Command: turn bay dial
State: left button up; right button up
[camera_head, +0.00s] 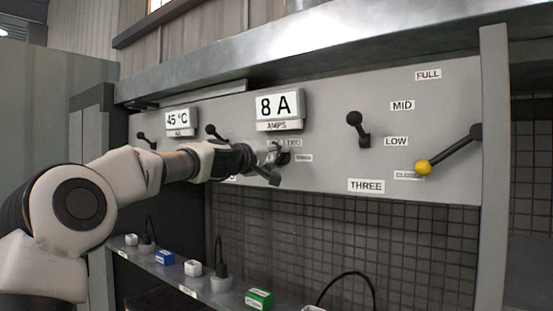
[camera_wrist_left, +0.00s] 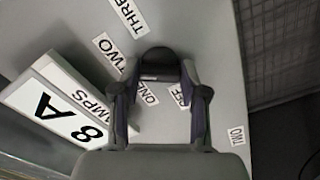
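A dark dial (camera_wrist_left: 160,62) on the grey panel shows in the left wrist view, with labels THREE, TWO, ONE and OFF around it. In the head view the gripper covers most of it, below the "8 A" AMPS display (camera_head: 280,106). My left gripper (camera_head: 270,165) reaches the panel there. In the left wrist view its two fingers (camera_wrist_left: 160,85) stand apart, one on each side of the dial, with bare panel showing between them. Whether the fingertips touch the dial is hard to tell. My right gripper is not in view.
Other black levers (camera_head: 358,128) and a yellow-tipped lever (camera_head: 449,150) sit on the panel, with a "45 °C" display (camera_head: 179,121) at left. Below runs a shelf (camera_head: 135,250) with small blocks and plugs. A metal ledge (camera_head: 330,45) overhangs the panel.

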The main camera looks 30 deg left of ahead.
pick_arm(q)
jog(key=shift+f+m+b, duration=0.25)
jog(key=shift+m+b, duration=1.1)
jog(key=shift+m, duration=0.05)
jog(key=m+b, duration=0.2)
jog(key=shift+m, duration=0.4)
jog(key=m+b, duration=0.1)
jog(key=m, duration=0.1)
jog(key=shift+m, duration=0.3)
jog(key=shift+r+m+b, duration=0.15)
jog(key=shift+m+b, duration=0.65)
jog(key=shift+m, duration=1.2)
jog(key=o, duration=1.1)
jog(key=shift+w, duration=0.1)
jog(key=shift+o, duration=0.2)
jog(key=shift+w, duration=0.15)
